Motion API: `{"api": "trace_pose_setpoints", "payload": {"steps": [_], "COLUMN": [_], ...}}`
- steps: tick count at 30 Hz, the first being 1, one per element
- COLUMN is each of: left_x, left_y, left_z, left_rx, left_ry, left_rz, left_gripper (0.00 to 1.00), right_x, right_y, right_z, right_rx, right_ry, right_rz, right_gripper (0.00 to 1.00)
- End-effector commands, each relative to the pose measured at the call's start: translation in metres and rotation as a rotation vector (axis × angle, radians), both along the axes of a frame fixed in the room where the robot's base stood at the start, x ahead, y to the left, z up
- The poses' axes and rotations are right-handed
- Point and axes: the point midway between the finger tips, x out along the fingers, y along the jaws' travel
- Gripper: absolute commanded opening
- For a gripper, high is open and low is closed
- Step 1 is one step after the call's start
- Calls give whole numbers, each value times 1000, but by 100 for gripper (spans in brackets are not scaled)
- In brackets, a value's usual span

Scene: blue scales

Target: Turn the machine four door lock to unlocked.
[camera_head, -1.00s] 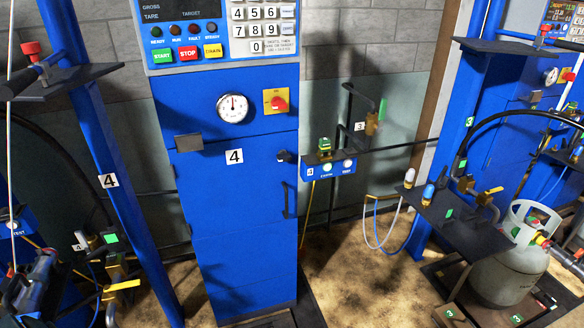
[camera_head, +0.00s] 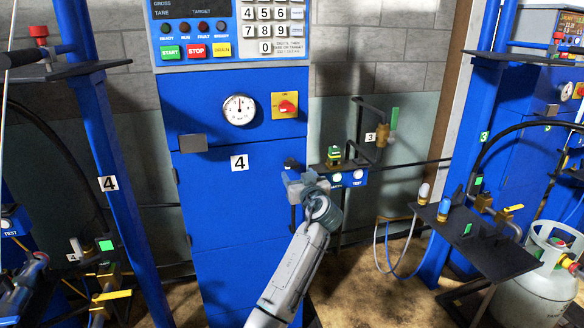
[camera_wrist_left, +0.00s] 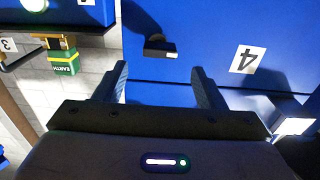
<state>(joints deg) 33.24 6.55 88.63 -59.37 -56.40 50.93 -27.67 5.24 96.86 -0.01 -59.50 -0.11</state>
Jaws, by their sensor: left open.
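The blue machine four cabinet door (camera_head: 225,220) carries a white "4" label (camera_head: 239,163), which also shows in the left wrist view (camera_wrist_left: 247,59). The door lock is a small black knob (camera_head: 292,164) at the door's upper right edge. In the left wrist view the lock (camera_wrist_left: 160,47) is a dark lever with a pale tip, just beyond my fingertips. My left gripper (camera_head: 302,182) is just below the lock; its fingers (camera_wrist_left: 162,80) are open and empty, apart from the lock. I cannot tell the lock's setting. My right gripper is not in view.
A blue box with a green-and-yellow clamp (camera_head: 334,157) sits right of the lock, close to my gripper. A dial gauge (camera_head: 239,110) and a red-and-yellow switch (camera_head: 285,105) are above the door. A dark shelf (camera_head: 478,240) and white cylinder (camera_head: 545,270) stand at right.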

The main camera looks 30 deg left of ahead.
Motion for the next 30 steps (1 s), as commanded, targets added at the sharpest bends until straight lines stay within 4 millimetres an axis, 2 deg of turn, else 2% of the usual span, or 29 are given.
{"api": "trace_pose_setpoints", "payload": {"steps": [3,10,16,24,26,30], "left_x": [16,41,50,51,51,51], "left_y": [20,48,58,59,59,59], "left_z": [3,0,-1,-1,-1,-1], "left_rx": [3,1,0,0,0,0], "left_ry": [3,4,4,4,4,4], "left_rz": [1,0,-1,-2,-2,-2], "left_gripper": [64,64,64,64,56,28], "right_x": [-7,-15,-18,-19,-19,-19], "right_y": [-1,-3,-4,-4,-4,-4], "right_z": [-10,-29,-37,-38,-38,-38], "right_rx": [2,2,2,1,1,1], "right_ry": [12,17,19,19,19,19], "right_rz": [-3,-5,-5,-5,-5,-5], "right_gripper": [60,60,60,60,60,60]}}
